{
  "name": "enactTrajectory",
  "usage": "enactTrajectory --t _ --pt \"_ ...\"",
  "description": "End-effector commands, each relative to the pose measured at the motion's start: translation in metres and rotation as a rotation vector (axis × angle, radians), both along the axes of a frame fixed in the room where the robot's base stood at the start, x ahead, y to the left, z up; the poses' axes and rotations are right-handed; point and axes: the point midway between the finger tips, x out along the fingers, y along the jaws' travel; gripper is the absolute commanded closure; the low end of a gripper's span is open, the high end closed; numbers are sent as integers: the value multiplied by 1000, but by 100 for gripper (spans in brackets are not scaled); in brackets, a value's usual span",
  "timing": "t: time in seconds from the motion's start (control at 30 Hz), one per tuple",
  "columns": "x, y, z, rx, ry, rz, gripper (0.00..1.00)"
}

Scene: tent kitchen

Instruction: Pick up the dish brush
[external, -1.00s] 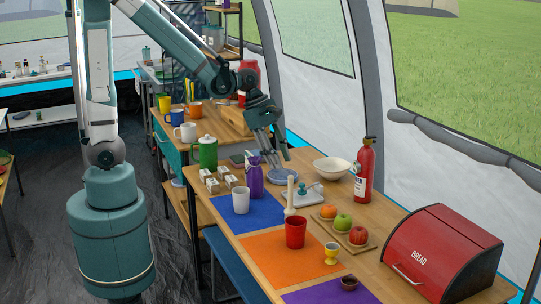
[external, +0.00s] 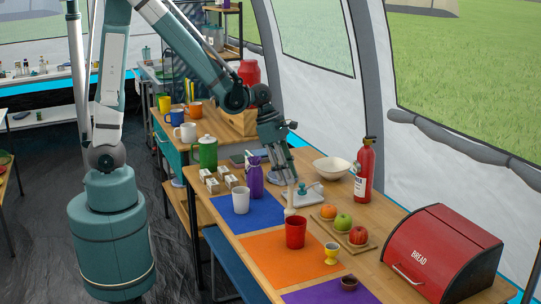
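A slim pale upright thing (external: 289,211), which looks like the dish brush, stands on the table behind the red cup. A small teal item (external: 303,188) lies on a white board just right of it; it is too small to name surely. My gripper (external: 289,181) points down, its fingertips at the upper part of the pale thing in the picture. The fingers hide much of that part. I cannot tell whether they touch it, are around it or are in front of it, nor how wide they are open.
A purple bottle (external: 255,177) and white cup (external: 241,200) stand to the left. The red cup (external: 296,232) is in front. A red bread box (external: 443,253) fills the right end.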

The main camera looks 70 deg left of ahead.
Motion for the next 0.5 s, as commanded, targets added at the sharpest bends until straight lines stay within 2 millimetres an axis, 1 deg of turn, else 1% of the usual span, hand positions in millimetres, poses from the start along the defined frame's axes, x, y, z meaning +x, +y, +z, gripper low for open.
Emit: enactTrajectory --t 0.3,0.5 --pt "5 -6 -19 0 -1 -2 69" --pt "6 -7 -23 0 0 -1 69"
